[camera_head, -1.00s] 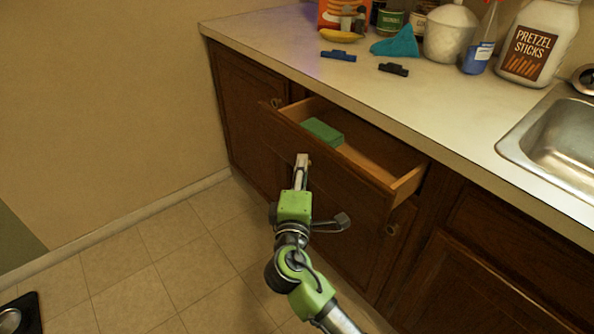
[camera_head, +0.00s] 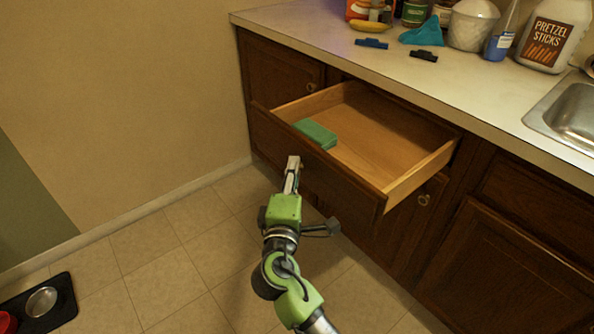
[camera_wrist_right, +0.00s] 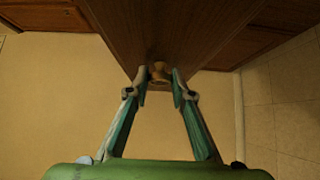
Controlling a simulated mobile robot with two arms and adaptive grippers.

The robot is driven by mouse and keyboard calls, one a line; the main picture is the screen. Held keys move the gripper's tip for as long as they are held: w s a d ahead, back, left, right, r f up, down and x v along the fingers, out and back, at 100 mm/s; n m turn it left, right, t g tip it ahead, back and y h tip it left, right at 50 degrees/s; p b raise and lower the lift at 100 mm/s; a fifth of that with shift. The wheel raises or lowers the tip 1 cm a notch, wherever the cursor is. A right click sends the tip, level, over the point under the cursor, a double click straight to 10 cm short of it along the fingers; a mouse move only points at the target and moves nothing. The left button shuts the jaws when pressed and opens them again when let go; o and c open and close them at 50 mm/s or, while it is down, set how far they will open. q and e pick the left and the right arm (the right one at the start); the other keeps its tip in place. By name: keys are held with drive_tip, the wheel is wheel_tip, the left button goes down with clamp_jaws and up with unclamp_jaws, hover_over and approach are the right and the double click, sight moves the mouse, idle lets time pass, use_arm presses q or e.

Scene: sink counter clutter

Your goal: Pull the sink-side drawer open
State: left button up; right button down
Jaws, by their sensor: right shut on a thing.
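The sink-side drawer (camera_head: 395,150) is pulled well out from the dark wood counter, its pale inside showing. A green box-shaped item (camera_head: 317,133) lies in it near the front left. My right gripper (camera_head: 293,163) is at the drawer's front face. In the right wrist view its two fingers (camera_wrist_right: 160,88) are closed on the round drawer knob (camera_wrist_right: 159,72), which sticks out from the drawer front (camera_wrist_right: 155,30). In the head view the knob is mostly hidden by the fingers. My left gripper is not in view.
The countertop (camera_head: 330,25) holds a pretzel jar (camera_head: 546,36), a teal cloth (camera_head: 422,34), two dark clips and bottles. A metal sink (camera_head: 575,112) is at right. The tiled floor before the drawer is clear; a dark mat with a bowl (camera_head: 42,301) lies at lower left.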

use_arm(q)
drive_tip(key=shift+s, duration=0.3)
use_arm(e)
drive_tip(key=shift+f, duration=0.1)
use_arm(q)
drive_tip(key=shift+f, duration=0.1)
use_arm(e)
drive_tip(key=c, duration=1.8)
unclamp_jaws()
drive_tip(key=shift+o, duration=0.2)
drive_tip(key=s+a, duration=0.2)
drive_tip(key=s, duration=1)
drive_tip(key=shift+d, duration=0.1)
